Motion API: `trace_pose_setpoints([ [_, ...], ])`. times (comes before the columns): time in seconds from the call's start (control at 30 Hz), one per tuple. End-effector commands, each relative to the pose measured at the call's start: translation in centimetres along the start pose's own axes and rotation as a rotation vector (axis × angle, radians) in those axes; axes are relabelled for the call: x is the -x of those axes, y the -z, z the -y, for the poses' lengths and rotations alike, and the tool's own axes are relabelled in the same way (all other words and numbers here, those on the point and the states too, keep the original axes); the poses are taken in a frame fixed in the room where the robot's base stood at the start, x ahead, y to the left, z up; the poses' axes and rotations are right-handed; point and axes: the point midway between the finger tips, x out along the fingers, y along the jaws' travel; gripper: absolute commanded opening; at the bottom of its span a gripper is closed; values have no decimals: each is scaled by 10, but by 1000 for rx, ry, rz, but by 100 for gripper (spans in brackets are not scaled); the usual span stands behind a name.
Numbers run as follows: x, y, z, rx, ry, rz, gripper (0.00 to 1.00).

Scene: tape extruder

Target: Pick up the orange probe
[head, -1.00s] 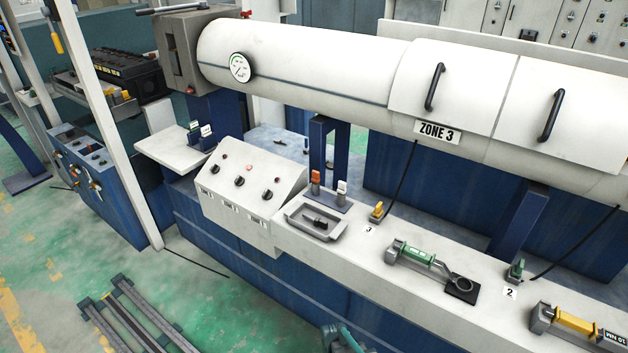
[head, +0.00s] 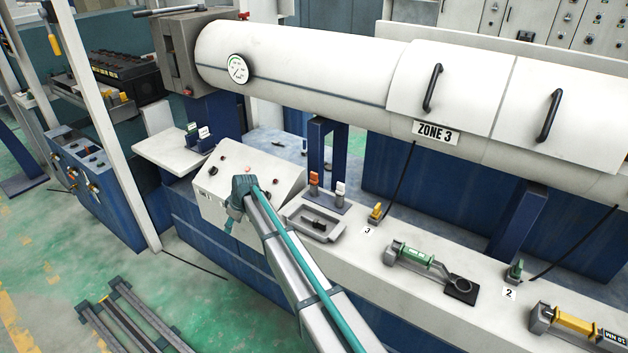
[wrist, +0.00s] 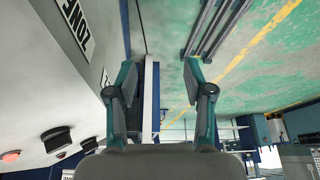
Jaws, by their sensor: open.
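The orange probe (head: 314,181) stands upright in a blue holder on the machine's white ledge, beside a white one, in the head view. It is not recognisable in the wrist view. My gripper (wrist: 161,75) is open in the wrist view, with its two teal and grey fingers apart and nothing between them. In the head view my arm reaches up from the bottom to the front of the control panel, left of the orange probe and apart from it. The fingers are not clear there.
A grey tray (head: 314,222) with a dark item sits in front of the holder. A yellow-topped piece (head: 376,212) and a green-handled tool (head: 415,257) are to the right. The white control panel (head: 220,172) is at left. The large white barrel (head: 310,70) runs above.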

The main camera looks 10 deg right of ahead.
Motion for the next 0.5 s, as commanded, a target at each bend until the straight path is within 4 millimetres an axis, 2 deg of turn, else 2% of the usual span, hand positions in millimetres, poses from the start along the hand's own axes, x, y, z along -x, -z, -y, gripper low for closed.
trace_pose_setpoints([
  [0.03,34,19,-26,13,-14,4,52],
  [0.07,54,22,-40,18,-21,15,52],
  [0.1,83,22,-62,17,-28,39,52],
  [0.13,104,17,-78,13,-33,62,52],
  [0.17,125,10,-94,6,-36,88,52],
  [0.2,151,-2,-113,-9,-38,125,52],
  [0.3,213,-39,-157,-57,-41,218,52],
  [0.4,265,-74,-188,-107,-38,299,52],
  [0.5,299,-100,-206,-146,-34,355,52],
])
